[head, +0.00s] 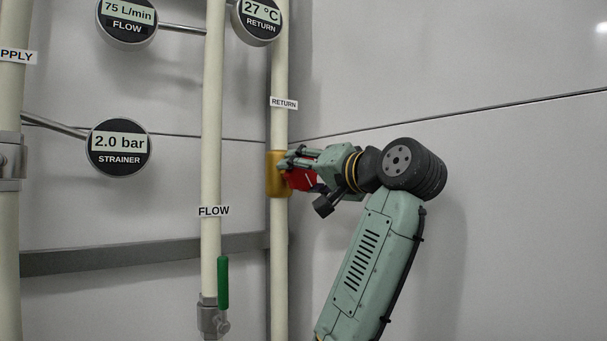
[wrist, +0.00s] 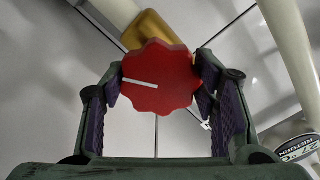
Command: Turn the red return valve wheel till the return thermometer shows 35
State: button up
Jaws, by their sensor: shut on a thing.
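The red return valve wheel (wrist: 160,82) fills the middle of the wrist view, with a scalloped rim and a white mark pointing left. My gripper (wrist: 160,90) is shut on the wheel, one finger pad on each side of its rim. In the head view the wheel (head: 301,180) is partly hidden behind my gripper (head: 293,166), in front of the brass valve body (head: 277,174) on the return pipe. The return thermometer (head: 259,14) at the top of the head view reads 27 °C; it also shows, cut off, at the lower right of the wrist view (wrist: 298,148).
The flow pipe (head: 212,130) stands left of the return pipe (head: 279,75), with a green lever (head: 223,284) low on it. A strainer gauge (head: 119,147) reads 2.0 bar and a flow gauge (head: 127,14) reads 75 L/min. Bare wall lies to the right.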

jog(key=n, duration=0.5)
jog(key=shift+f+p, duration=0.15)
jog(key=shift+p, duration=0.2)
dwell(0.4)
jog(key=o, duration=1.2)
jog(key=shift+d, duration=0.1)
jog(key=v, duration=1.2)
